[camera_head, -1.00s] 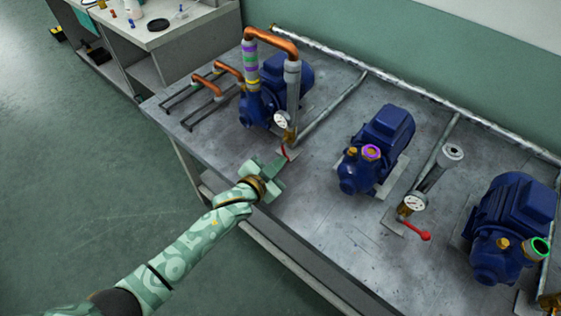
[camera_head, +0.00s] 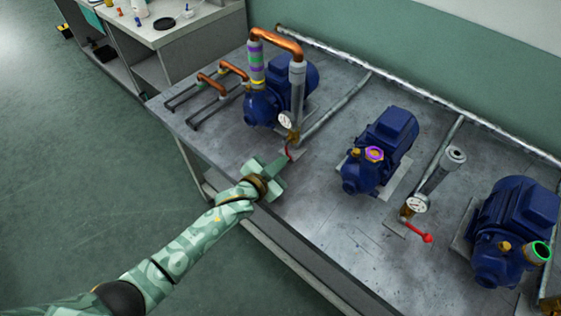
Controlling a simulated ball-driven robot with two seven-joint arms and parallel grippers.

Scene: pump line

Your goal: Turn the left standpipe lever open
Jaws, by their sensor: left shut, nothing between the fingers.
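The left standpipe (camera_head: 297,88) is a grey pipe with a gauge (camera_head: 286,120) at its foot, beside the left blue pump. Its red lever (camera_head: 289,152) shows as a thin red piece low at the standpipe's base, pointing toward the table's front edge. My left gripper (camera_head: 279,165) is shut and empty, its fingertips close beside the lever. I cannot tell whether they touch it. My right gripper is out of view.
The left pump (camera_head: 262,106) carries a copper pipe bend (camera_head: 276,38) to the standpipe. A middle pump (camera_head: 380,150) and a second red lever (camera_head: 420,233) stand to the right. The grey table (camera_head: 330,215) is bare near its front edge.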

